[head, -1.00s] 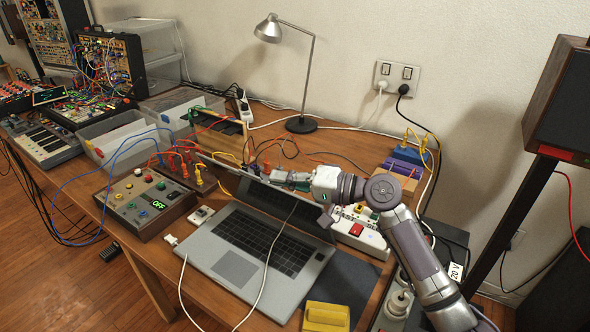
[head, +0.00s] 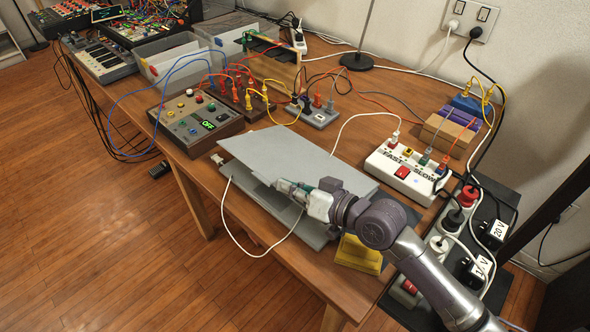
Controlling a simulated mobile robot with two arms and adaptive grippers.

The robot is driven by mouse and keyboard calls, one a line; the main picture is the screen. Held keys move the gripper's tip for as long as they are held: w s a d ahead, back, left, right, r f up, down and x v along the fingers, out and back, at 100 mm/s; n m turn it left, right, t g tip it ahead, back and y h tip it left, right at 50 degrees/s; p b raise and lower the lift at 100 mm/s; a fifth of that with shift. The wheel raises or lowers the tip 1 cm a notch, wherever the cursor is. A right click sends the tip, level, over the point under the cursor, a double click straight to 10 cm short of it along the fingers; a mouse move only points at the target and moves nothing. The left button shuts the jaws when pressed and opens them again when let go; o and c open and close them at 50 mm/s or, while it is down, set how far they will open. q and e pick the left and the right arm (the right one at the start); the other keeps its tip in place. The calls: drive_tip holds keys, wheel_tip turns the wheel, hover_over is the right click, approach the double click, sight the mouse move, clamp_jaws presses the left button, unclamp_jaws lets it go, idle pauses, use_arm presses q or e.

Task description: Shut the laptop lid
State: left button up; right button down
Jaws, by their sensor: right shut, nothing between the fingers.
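The grey laptop (head: 296,172) lies on the wooden table near its front edge. Its lid is folded down low over the base, with a narrow gap showing along the front side. The keyboard is hidden under the lid. My right gripper (head: 284,187) is shut and empty, at the lid's front edge; I cannot tell whether it touches the lid from above or sits partly in the gap. My left gripper is not in view.
A control box with knobs (head: 195,122) stands left of the laptop. A white box labelled FAST and SLOW (head: 405,172) stands to the right. A yellow block (head: 358,254) lies close under my right arm. A white cable (head: 232,225) loops over the table's front edge.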

drive_tip(key=shift+s+a+f+n, duration=0.15)
drive_tip(key=shift+f+n, duration=0.05)
drive_tip(key=shift+f, duration=0.25)
drive_tip(key=shift+s+a+f+n, duration=0.1)
drive_tip(key=shift+f+n, duration=0.1)
drive_tip(key=shift+f, duration=0.25)
drive_tip(key=shift+r, duration=0.1)
